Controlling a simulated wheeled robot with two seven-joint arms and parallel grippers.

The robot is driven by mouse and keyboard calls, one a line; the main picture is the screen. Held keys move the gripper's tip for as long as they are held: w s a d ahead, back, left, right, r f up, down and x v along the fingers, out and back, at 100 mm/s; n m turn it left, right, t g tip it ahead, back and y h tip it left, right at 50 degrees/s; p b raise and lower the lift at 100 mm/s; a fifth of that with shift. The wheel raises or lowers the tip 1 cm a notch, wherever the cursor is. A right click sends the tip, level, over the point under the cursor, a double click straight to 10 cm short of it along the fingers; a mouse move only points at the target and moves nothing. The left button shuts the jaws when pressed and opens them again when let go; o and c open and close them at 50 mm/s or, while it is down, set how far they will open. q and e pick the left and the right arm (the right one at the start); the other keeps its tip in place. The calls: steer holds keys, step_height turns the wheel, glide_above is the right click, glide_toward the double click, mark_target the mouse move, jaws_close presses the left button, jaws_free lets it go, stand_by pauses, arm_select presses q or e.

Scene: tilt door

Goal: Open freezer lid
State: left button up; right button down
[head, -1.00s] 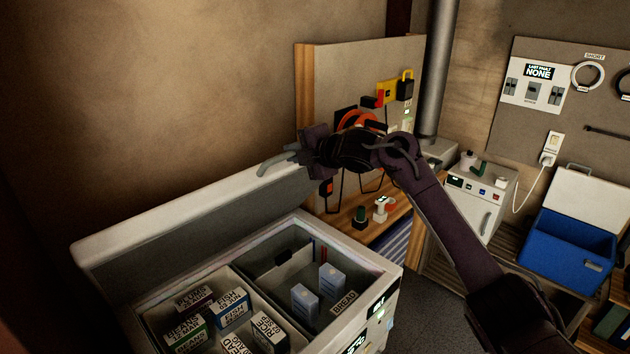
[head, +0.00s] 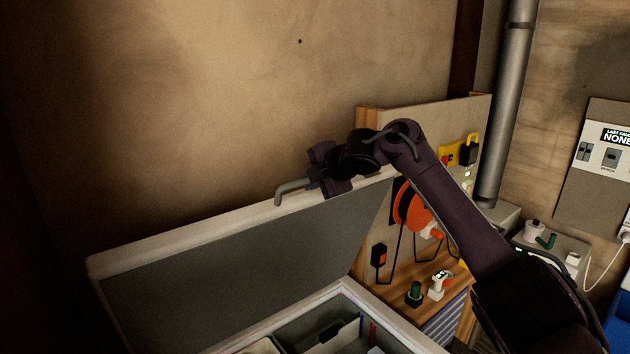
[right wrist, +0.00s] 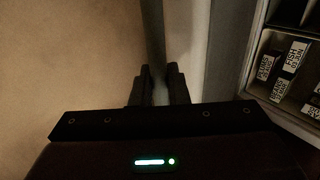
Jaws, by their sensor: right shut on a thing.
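The freezer lid (head: 235,275) stands raised and tilted up along the back of the freezer in the head view, its grey inner face showing. A grey bar handle (head: 291,188) sits at the lid's top edge. My right gripper (head: 318,178) is shut on the handle; in the right wrist view the two fingers (right wrist: 160,85) close around the bar. The freezer body's rim (head: 345,288) shows at the bottom of the head view. The interior is mostly cut off there, but the right wrist view shows labelled boxes (right wrist: 288,75) inside. My left gripper is not in view.
A board with an orange cable reel (head: 411,207) stands on a wooden bench (head: 400,295) right of the lid. A metal pipe (head: 507,100) rises behind it. Bare wall (head: 200,120) lies behind the lid.

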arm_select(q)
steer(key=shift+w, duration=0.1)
arm_select(e)
steer(key=shift+f, duration=0.2)
steer(key=c, duration=1.5)
jaws_free()
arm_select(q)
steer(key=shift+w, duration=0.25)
arm_select(e)
steer(key=shift+w+a, duration=0.1)
steer(key=shift+w, duration=0.05)
